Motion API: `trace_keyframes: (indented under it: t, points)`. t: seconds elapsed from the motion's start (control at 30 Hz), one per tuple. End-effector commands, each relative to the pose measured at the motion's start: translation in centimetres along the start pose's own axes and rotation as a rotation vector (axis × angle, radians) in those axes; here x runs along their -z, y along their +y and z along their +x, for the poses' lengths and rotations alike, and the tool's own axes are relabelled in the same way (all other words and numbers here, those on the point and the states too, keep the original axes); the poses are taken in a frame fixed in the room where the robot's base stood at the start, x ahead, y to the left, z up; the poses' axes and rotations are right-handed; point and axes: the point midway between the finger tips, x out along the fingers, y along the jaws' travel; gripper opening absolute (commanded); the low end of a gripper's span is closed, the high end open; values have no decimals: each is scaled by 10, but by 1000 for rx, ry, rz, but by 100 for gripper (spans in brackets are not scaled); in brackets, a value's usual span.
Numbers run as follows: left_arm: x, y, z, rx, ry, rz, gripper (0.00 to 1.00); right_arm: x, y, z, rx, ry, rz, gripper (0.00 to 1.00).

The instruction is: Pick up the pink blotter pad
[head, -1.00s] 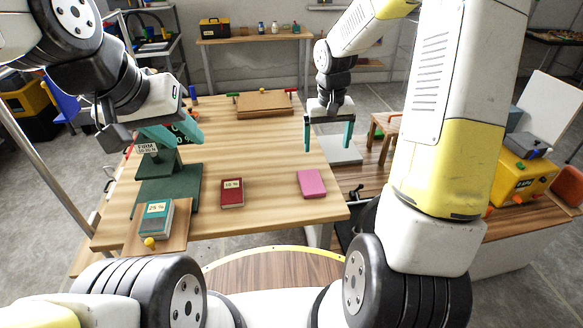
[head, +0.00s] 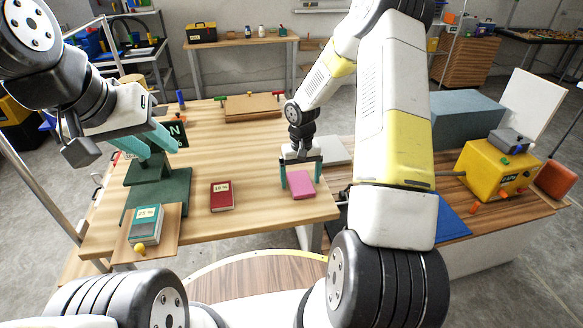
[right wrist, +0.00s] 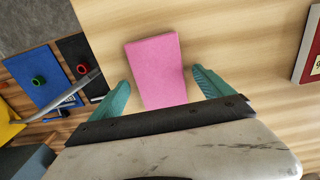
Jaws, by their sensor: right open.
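The pink blotter pad (head: 302,185) lies flat on the wooden table near its right front edge. It also shows in the right wrist view (right wrist: 156,68), between the two teal fingers. My right gripper (head: 301,182) is open, its fingers on either side of the pad; the wrist view shows gaps between the fingers and the pad's sides. Whether the fingertips touch the table cannot be told. My left gripper (head: 150,150) is at the left of the table, near a dark green press-like stand (head: 158,185); its jaw gap is unclear.
A red block labelled 15 % (head: 222,196) lies left of the pad. A teal block labelled 25 % (head: 145,224) sits on a wooden board at the front left. A yellow box (head: 492,170) stands on the right side table. The table's middle is clear.

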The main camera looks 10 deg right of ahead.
Motion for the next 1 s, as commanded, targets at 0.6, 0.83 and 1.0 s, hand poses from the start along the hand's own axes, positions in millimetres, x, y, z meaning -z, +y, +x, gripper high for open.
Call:
trace_keyframes:
  t: [0.6, 0.83, 1.0]
  points:
    - [0, 0, 0, 0, 0, 0, 36, 0, 0, 2, 0, 1, 0, 25]
    - [0, 0, 0, 0, 0, 0, 36, 0, 0, 1, 0, 1, 0, 25]
    - [0, 0, 0, 0, 0, 0, 36, 1, 0, -8, 0, 3, 0, 25]
